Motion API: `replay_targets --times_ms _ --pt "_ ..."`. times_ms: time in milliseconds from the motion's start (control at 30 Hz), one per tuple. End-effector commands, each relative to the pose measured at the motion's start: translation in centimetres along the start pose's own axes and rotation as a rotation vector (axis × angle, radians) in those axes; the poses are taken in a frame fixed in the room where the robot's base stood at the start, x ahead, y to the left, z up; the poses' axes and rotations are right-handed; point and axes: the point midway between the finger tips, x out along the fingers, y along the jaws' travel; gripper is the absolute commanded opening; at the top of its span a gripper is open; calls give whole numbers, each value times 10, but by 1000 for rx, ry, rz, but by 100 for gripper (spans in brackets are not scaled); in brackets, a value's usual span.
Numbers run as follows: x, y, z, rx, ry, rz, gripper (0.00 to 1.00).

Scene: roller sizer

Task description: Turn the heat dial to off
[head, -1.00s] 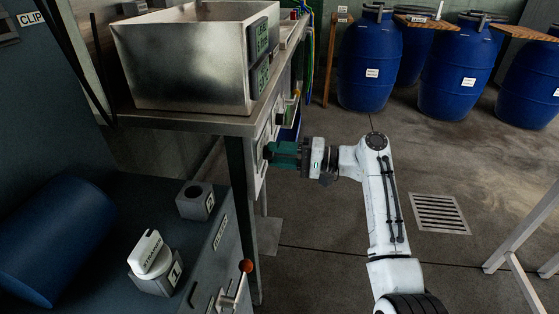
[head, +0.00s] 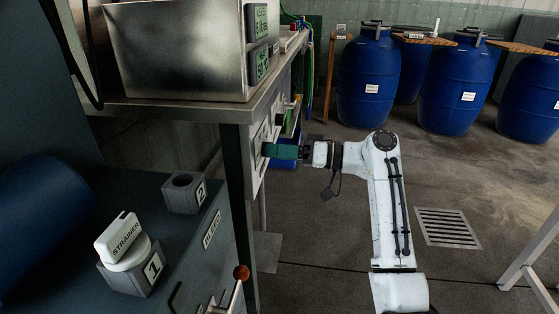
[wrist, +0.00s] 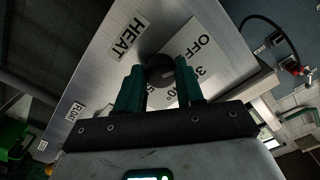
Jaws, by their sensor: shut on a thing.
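The heat dial (wrist: 157,76) is a dark round knob on the steel panel in the wrist view. A white scale plate (wrist: 192,58) beside it reads OFF with partly hidden numbers; the HEAT label (wrist: 125,38) is near it. My gripper (wrist: 158,69) has its two green fingers on either side of the knob, shut on it. I cannot tell which marking the dial points to. In the head view my gripper (head: 284,151) reaches left to the panel under the steel counter, and hides the dial.
A FLOAT label (wrist: 74,111) marks the same panel. A steel tank (head: 175,50) stands on the counter above. The dark bench (head: 185,235) at lower left carries a STRAINER block (head: 122,240). Blue barrels (head: 368,80) stand at the back; the floor right of my arm is mostly open.

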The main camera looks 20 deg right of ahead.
Motion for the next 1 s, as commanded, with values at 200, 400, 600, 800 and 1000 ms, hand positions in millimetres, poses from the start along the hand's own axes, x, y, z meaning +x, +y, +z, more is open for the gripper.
replay_targets --times_ms 200,400,600,800,1000 --pt "0 3 5 -86 -7 1 6" --pt "0 3 5 -123 -8 1 7" --pt "0 2 4 -132 -8 1 7" --pt "0 2 4 -131 -9 1 7" --pt "0 2 3 -132 -6 1 52"
